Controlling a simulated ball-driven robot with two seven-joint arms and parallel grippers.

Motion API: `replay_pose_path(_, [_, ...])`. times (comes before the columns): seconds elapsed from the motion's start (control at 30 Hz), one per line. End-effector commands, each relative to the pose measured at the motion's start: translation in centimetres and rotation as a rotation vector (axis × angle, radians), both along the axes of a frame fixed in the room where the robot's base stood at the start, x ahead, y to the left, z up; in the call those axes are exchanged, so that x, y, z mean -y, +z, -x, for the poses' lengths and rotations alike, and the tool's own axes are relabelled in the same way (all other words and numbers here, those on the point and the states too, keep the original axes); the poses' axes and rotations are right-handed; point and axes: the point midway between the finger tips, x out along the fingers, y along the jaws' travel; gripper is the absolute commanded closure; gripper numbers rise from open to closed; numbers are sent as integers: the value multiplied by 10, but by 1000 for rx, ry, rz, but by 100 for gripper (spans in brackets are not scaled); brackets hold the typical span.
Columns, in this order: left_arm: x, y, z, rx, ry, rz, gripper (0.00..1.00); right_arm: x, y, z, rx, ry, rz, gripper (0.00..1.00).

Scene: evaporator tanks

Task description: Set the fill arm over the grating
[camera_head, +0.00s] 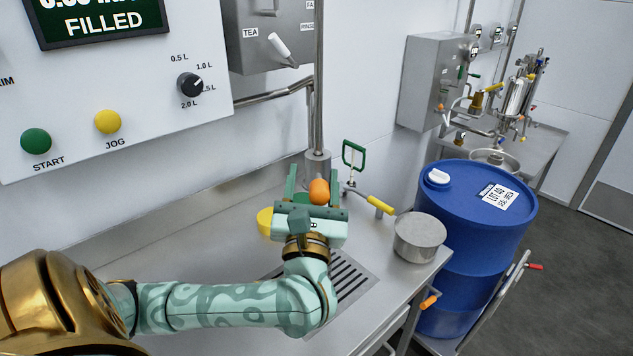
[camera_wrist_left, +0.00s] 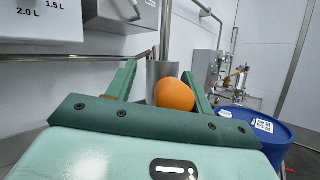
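The fill arm's grey upright post (camera_head: 318,165) stands at the back of the steel bench. An orange rounded knob (camera_head: 319,191) shows in front of the post; how it joins the post is hidden. My left gripper (camera_head: 312,178) is open, its green fingers on either side of the knob. In the left wrist view the knob (camera_wrist_left: 175,94) sits nearer the right finger, with a gap to the left finger; contact is unclear. The slotted grating (camera_head: 352,280) lies in the bench top, partly hidden by my left wrist. My right gripper is not in view.
A yellow-handled lever (camera_head: 380,205) and green loop handle (camera_head: 353,155) are right of the post. A steel pot (camera_head: 420,236) stands at the bench's right edge, beside a blue drum (camera_head: 485,215). A control panel (camera_head: 115,90) is at the left.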

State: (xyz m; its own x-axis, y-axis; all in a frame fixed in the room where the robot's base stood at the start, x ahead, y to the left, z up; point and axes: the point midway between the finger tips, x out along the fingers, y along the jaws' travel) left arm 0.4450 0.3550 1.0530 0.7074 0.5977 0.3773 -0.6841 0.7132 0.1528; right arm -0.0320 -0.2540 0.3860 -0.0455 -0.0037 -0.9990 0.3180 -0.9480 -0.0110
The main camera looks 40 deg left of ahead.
Motion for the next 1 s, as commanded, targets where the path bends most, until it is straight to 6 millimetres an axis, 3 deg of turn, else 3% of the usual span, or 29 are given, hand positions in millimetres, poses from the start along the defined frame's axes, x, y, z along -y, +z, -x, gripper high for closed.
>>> replay_pose_path(0.43, [8,-5,8,-3,-2,2,48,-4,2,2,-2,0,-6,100])
replay_pose_path(1.0, [87,-56,103,-5,1,0,48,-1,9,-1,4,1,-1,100])
